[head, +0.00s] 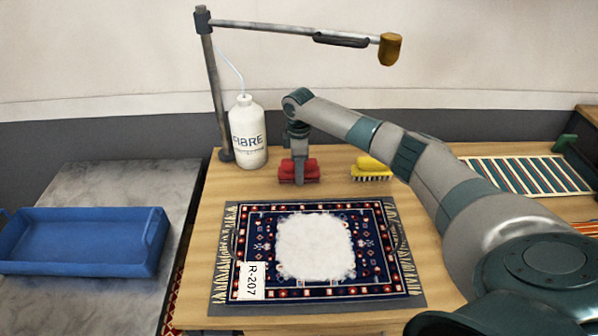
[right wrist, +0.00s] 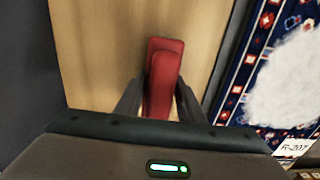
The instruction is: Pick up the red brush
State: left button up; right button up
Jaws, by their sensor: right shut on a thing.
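The red brush (head: 311,170) is at the back of the wooden table, just behind the patterned rug. My right gripper (head: 300,178) points down over it, with its fingers on either side of the brush. In the right wrist view the red brush (right wrist: 164,75) lies between the two fingers of my right gripper (right wrist: 160,100), which is shut on it. In the head view it looks at or very near the table top; I cannot tell whether it touches. My left gripper is in neither view.
A yellow brush (head: 372,170) stands close to the right. A white FIBRE bottle (head: 248,135) and a lamp post (head: 216,90) stand at the back left. The rug (head: 255,222), with white foam and an R-207 tag, lies in front. A blue tray (head: 80,262) is at left.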

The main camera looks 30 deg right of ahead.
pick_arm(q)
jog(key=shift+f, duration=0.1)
pick_arm(e)
jog(key=shift+r, duration=0.15)
